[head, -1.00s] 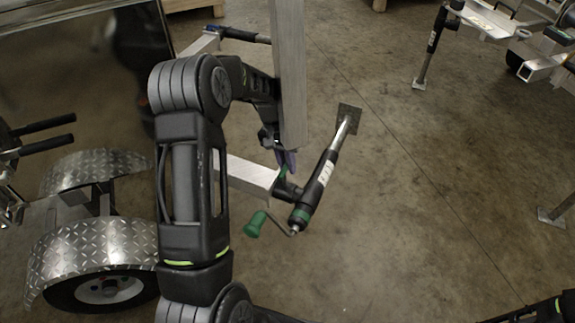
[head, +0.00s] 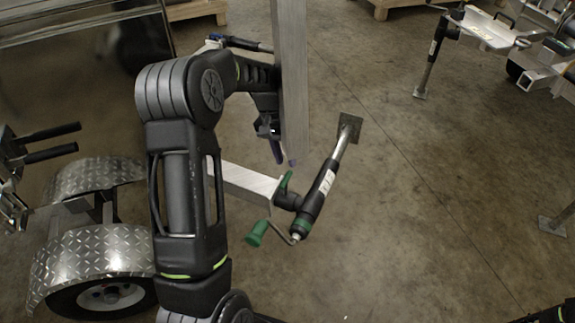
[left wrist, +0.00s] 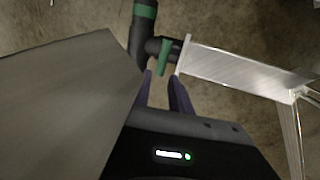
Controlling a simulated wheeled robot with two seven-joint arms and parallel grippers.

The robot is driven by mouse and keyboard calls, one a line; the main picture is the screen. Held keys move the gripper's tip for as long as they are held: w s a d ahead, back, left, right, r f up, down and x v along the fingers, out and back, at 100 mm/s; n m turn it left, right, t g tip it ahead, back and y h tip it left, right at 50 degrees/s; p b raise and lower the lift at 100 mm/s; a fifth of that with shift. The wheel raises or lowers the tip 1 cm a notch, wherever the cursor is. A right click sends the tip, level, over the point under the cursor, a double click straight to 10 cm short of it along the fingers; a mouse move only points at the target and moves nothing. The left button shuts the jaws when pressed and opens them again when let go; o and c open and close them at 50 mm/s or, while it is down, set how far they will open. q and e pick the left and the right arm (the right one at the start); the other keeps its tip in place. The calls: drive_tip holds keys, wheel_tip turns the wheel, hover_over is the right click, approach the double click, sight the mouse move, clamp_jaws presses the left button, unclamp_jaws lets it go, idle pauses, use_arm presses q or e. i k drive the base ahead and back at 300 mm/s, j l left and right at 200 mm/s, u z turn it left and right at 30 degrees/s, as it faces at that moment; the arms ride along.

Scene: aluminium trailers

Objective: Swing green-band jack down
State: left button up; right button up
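The green-band jack (head: 318,190) sticks out slantwise from the end of a square aluminium beam (head: 250,182), its foot plate (head: 350,126) to the upper right and its green-handled crank (head: 257,233) to the lower left. A green lever (head: 286,180) stands at its pivot. My left gripper (head: 284,160) is just above the lever, partly behind an upright post. In the left wrist view its two purple fingers (left wrist: 163,76) are apart and empty, just short of the green lever (left wrist: 164,57); the jack's green band (left wrist: 145,12) shows beyond.
The upright aluminium post (head: 291,80) stands close beside my left gripper. A trailer wheel with a tread-plate fender (head: 95,250) is at the lower left. Another trailer with a jack (head: 430,60) is at the upper right. The concrete floor (head: 430,200) to the right is clear.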

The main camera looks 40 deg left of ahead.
sight(307, 210)
drive_tip(key=k+j, duration=0.8)
